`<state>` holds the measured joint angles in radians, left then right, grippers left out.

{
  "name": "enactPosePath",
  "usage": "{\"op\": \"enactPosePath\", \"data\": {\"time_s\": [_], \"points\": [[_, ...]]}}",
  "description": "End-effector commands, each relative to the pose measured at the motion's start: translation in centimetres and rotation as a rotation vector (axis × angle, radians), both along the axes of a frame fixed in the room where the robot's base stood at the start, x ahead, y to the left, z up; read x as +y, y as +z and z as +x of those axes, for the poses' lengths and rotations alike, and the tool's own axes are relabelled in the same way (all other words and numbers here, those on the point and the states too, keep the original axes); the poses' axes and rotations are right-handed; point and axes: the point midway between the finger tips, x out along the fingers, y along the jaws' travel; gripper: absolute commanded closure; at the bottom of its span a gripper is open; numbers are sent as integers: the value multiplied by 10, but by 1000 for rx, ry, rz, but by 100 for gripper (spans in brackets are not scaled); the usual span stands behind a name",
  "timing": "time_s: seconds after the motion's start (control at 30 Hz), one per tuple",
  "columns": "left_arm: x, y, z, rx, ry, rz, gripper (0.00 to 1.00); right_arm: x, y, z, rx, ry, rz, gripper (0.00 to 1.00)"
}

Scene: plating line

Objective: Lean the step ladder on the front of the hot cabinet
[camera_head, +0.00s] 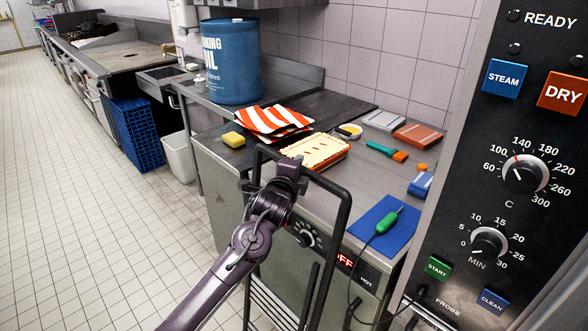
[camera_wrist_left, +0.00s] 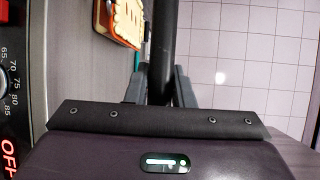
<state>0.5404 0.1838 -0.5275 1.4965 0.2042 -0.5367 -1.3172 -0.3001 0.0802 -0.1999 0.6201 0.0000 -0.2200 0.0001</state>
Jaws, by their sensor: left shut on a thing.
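The step ladder (camera_head: 341,220) is a black tubular frame standing in front of the hot cabinet, its top bar near the height of the cabinet top. The hot cabinet (camera_head: 222,180) is a steel unit with a dial and a red OFF display on its front. My left gripper (camera_head: 288,172) is shut on the ladder's upper bar. In the left wrist view a black tube (camera_wrist_left: 161,50) runs between its fingers. The ladder's feet are out of frame, and I cannot tell whether it touches the cabinet. My right gripper is not in view.
On the cabinet top lie a pie (camera_head: 315,151), a yellow sponge (camera_head: 234,139), striped cloths (camera_head: 272,121) and a blue mat (camera_head: 384,226) with a green probe. An oven panel (camera_head: 520,130) rises at the right. The tiled floor (camera_head: 90,230) at left is clear.

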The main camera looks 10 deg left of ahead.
Motion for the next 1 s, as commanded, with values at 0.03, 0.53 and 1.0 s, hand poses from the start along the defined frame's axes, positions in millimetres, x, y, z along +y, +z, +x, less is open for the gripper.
{"op": "enactPosePath", "data": {"time_s": [0.03, 0.53, 1.0], "points": [[-3, -15, 0, 28, -3, 13, 100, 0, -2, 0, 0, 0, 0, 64], [-13, -20, 14, 41, -2, 23, 100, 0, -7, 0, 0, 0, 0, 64], [-21, -22, 24, 51, -1, 32, 100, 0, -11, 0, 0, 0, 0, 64]]}}
